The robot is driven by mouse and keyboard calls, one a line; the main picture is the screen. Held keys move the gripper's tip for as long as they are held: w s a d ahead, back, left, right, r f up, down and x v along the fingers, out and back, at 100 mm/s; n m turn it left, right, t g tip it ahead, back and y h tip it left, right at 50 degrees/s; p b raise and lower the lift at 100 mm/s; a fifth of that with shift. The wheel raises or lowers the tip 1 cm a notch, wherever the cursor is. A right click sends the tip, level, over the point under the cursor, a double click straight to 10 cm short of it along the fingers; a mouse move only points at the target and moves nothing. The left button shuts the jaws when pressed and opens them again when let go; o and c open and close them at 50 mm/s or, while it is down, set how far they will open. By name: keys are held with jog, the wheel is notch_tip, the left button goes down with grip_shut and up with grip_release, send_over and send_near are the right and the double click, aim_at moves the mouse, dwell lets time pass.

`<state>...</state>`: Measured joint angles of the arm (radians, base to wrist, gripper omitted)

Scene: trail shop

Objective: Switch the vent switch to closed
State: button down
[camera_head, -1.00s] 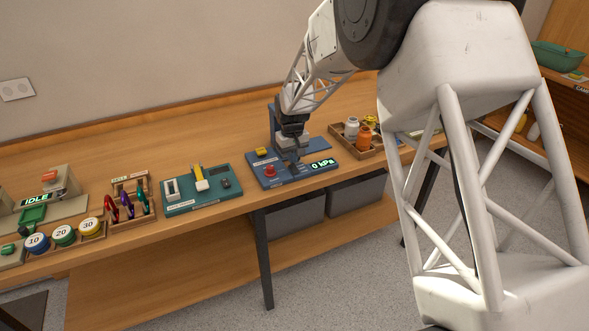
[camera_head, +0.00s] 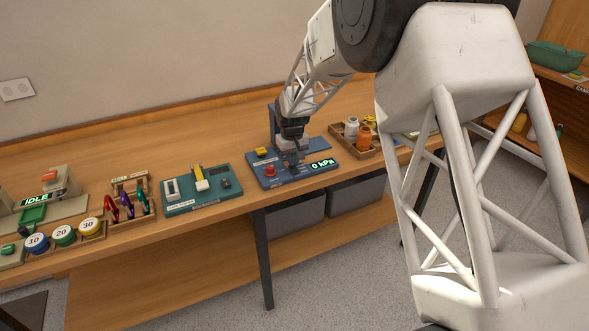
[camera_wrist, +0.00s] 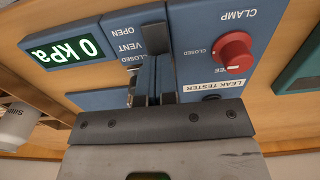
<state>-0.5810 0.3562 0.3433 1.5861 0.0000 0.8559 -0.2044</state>
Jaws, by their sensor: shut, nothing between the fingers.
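The blue leak tester (camera_head: 325,170) sits on the bench with a green display reading 0 kPa. Its vent switch shows in the wrist view as a dark lever (camera_wrist: 155,38) beside the labels OPEN, VENT and CLOSED, which appear upside down. The lever's visible end is beside the OPEN label. My gripper (camera_head: 292,161) is low over the tester. In the wrist view my gripper (camera_wrist: 153,80) is shut and empty, with its fingers just below the lever in the picture, near CLOSED. They hide part of the switch slot, and I cannot tell whether they touch the lever.
A red clamp knob (camera_wrist: 235,52) is beside the switch on the tester. A wooden tray with bottles (camera_head: 352,145) stands to the right, and a teal board (camera_head: 195,205) to the left. The bench front edge is close.

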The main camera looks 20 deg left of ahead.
jog(key=shift+f, duration=0.55)
dwell(0.4)
jog(key=shift+r, duration=3.55)
